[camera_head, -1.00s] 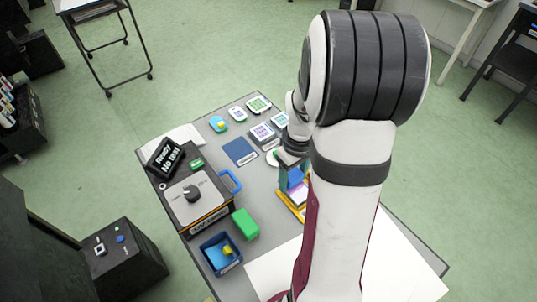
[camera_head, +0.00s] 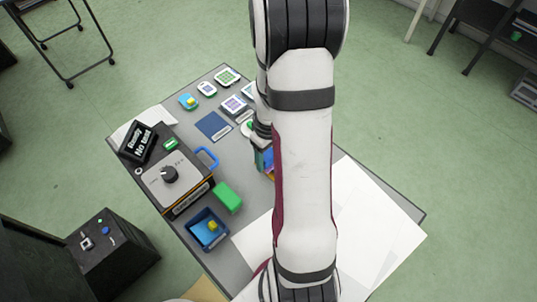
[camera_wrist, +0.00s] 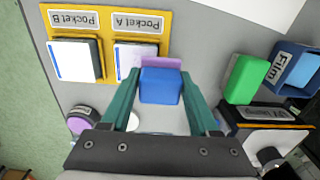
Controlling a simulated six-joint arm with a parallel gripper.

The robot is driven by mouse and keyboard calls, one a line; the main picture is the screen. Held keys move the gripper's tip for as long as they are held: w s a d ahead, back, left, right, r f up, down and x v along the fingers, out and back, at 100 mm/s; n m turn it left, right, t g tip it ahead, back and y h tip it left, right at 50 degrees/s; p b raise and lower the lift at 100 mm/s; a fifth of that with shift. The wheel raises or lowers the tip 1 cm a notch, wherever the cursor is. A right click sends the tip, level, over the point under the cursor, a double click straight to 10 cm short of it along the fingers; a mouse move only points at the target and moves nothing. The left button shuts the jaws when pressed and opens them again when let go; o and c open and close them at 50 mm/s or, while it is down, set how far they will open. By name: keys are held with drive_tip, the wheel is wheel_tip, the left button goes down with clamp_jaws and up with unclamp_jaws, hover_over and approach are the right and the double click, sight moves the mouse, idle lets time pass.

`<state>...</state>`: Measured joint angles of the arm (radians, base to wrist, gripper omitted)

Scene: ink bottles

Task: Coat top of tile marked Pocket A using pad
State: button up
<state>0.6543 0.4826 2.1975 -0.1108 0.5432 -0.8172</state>
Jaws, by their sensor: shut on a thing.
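My gripper (camera_wrist: 160,105) is shut on the blue pad (camera_wrist: 161,86), gripping its sides with teal fingers. A purple layer (camera_wrist: 156,63) shows at the pad's far edge. In the wrist view the pad is over the right part of the white-topped tile (camera_wrist: 125,60) in the pocket marked Pocket A, partly hiding it. I cannot tell whether they touch. The yellow holder (camera_wrist: 106,50) has upside-down labels for Pocket A (camera_wrist: 137,23) and Pocket B (camera_wrist: 74,18). Another white-topped tile (camera_wrist: 71,61) sits in Pocket B. In the head view my arm hides most of this.
A green block (camera_head: 228,197), a blue tray (camera_head: 195,235) with a yellow-knobbed thing and a dial device (camera_head: 158,188) stand left of my arm. A blue mat (camera_head: 213,126) and several small tiles lie farther back. A round purple-topped thing (camera_wrist: 80,122) is close to my left finger.

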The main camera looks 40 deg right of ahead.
drive_tip(key=shift+f, duration=0.95)
drive_tip(key=shift+d, duration=3.4)
drive_tip(key=shift+a+r, duration=0.2)
drive_tip(key=shift+a, duration=1.45)
drive_tip(key=shift+a+f, duration=0.1)
drive_tip(key=shift+a, duration=1.65)
drive_tip(key=shift+r, duration=3.05)
